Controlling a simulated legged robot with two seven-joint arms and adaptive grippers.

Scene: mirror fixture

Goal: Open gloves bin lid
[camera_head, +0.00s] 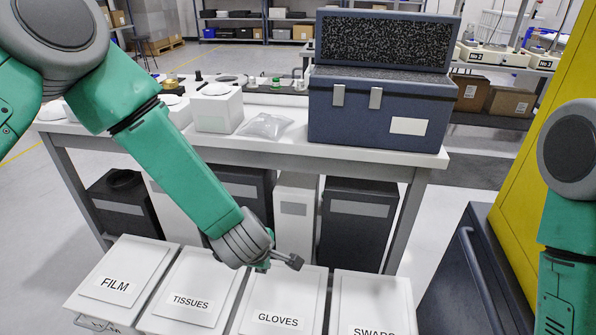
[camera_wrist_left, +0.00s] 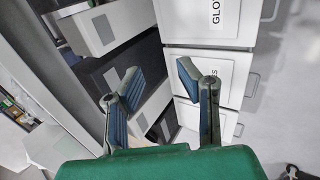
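The gloves bin (camera_head: 282,284) is white, with a flat lid that looks shut and a label reading GLOVES. It stands between the tissues bin (camera_head: 197,285) and the swabs bin (camera_head: 374,290). My left gripper (camera_head: 279,261) is over the rear of the gloves bin in the head view; contact with the lid cannot be judged. In the left wrist view, the left gripper (camera_wrist_left: 160,74) has its blue fingers apart with nothing between them. The gloves lid (camera_wrist_left: 207,20) shows beyond them at the top. My right gripper is outside the frames.
The film bin (camera_head: 121,278) ends the row at left. Behind stands a white table (camera_head: 270,146) with a blue foam-lined case (camera_head: 375,115), and dark bins (camera_head: 358,222) below it. A dark cabinet (camera_head: 462,275) and yellow panel (camera_head: 540,150) bound the right side.

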